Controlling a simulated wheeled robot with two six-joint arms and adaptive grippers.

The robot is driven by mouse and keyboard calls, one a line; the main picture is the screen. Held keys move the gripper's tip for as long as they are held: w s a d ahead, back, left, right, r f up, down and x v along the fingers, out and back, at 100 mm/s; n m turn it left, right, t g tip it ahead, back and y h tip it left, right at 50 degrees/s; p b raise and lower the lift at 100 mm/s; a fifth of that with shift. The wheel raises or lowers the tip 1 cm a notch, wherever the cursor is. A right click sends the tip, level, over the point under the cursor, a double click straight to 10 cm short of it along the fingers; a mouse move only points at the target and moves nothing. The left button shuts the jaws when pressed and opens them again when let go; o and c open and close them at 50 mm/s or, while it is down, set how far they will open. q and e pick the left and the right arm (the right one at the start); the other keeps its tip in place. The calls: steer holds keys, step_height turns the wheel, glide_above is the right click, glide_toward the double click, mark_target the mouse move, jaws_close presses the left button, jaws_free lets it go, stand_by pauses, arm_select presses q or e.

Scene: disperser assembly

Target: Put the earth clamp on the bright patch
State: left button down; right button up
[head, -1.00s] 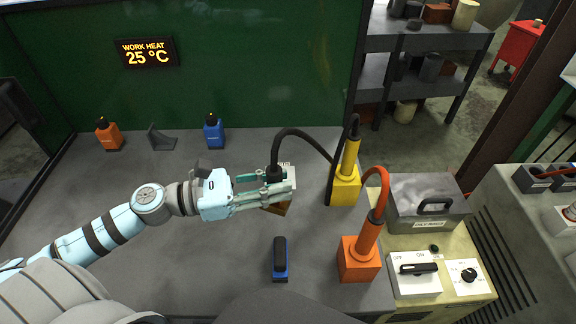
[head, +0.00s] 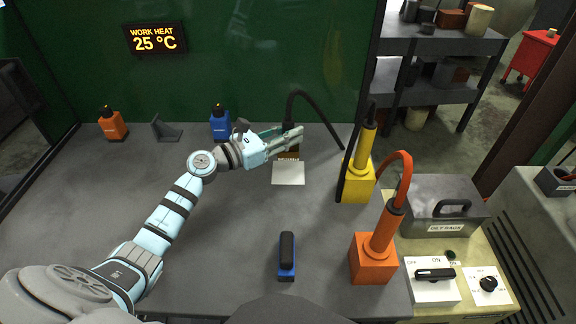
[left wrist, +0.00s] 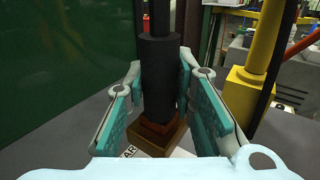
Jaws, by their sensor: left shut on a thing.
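The earth clamp has a black handle (left wrist: 159,75) and a brown, brassy foot (left wrist: 158,138), and a black cable runs from its top. My left gripper (head: 293,138) is shut around the handle, with one finger on each side in the left wrist view (left wrist: 158,100). It holds the clamp upright. The bright patch (head: 288,174) is a pale rectangle on the bench, with a small label at its far edge. The clamp is at or just beyond that far edge, off the pale middle. I cannot tell whether its foot touches the bench. My right gripper is not in view.
The cable loops right to a yellow post (head: 358,180). An orange post (head: 374,258) with an orange cable stands nearer. The bench's left side is clear.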

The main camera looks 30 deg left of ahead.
mark_target(288, 155)
arm_select(q)
step_height(288, 155, down, 3)
steer(key=shift+w+f+b, duration=0.1)
steer(key=shift+b, duration=0.3)
step_height(288, 155, down, 4)
steer(key=shift+r+b, duration=0.1)
steer(key=shift+b, duration=0.9)
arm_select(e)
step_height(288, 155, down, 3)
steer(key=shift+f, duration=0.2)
arm_select(q)
steer(key=shift+f, duration=0.2)
steer(key=c, duration=1.4)
jaws_free()
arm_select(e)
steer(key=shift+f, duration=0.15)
arm_select(q)
steer(key=shift+o, duration=0.2)
steer(key=shift+r, duration=0.15)
